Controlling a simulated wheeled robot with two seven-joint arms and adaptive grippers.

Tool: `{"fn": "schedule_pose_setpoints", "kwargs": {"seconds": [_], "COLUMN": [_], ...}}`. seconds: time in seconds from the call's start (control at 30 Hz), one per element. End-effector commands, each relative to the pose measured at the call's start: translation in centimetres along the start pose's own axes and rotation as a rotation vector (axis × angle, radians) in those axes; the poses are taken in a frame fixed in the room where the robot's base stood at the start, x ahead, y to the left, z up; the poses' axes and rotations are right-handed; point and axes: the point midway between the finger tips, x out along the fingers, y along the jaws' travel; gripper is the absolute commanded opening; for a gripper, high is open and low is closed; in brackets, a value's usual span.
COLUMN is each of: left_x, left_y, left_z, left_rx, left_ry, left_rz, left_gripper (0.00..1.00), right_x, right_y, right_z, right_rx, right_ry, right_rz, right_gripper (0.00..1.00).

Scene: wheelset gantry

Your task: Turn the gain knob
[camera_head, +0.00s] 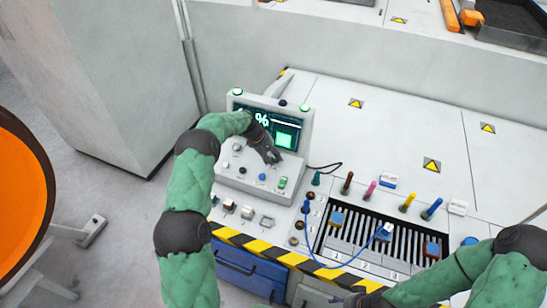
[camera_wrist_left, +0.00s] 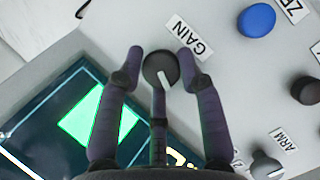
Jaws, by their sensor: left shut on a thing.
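The gain knob (camera_wrist_left: 160,70) is a dark round knob with a white pointer line, beside the label GAIN (camera_wrist_left: 188,46) in the left wrist view. My left gripper (camera_wrist_left: 160,62) has its fingers around it, shut on the knob. In the head view the left gripper (camera_head: 272,156) is at the console (camera_head: 240,178), just below its screen (camera_head: 284,139), and hides the knob. My right gripper (camera_head: 358,299) is low at the bottom edge, in front of the bench; its fingers are too dark and cut off to read.
Right of the console stand a slotted panel (camera_head: 366,240) with a blue cable and several coloured handles. An orange round object (camera_head: 20,185) is at left. The back of the bench is clear.

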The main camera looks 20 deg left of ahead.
Motion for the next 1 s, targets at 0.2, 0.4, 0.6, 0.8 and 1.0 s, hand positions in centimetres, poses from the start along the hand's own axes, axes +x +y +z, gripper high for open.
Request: {"fn": "schedule_pose_setpoints", "kwargs": {"seconds": [0.2,0.4,0.6,0.8,1.0], "left_x": [0.42,0.46,0.47,0.47,0.53], "left_y": [0.04,0.05,0.05,0.02,-0.07], "left_z": [0.41,0.46,0.52,0.55,0.54], "left_rx": [0.188,0.357,0.509,0.628,0.701], "left_ry": [-0.01,-0.011,-0.013,-0.015,-0.016], "left_rz": [-0.093,-0.174,-0.247,-0.304,-0.34], "left_gripper": [0.05,0.05,0.04,0.04,0.04], "right_x": [0.48,0.79,0.98,1.09,1.14], "right_y": [0.17,0.28,0.35,0.39,0.41], "right_z": [-0.02,-0.03,-0.04,-0.04,-0.05], "right_rx": [0.0,0.0,0.0,0.0,0.0], "right_ry": [0.0,0.0,0.0,0.0,0.0], "right_rz": [0.0,0.0,0.0,0.0,0.0], "right_gripper": [0.58,0.58,0.58,0.58,0.58]}}
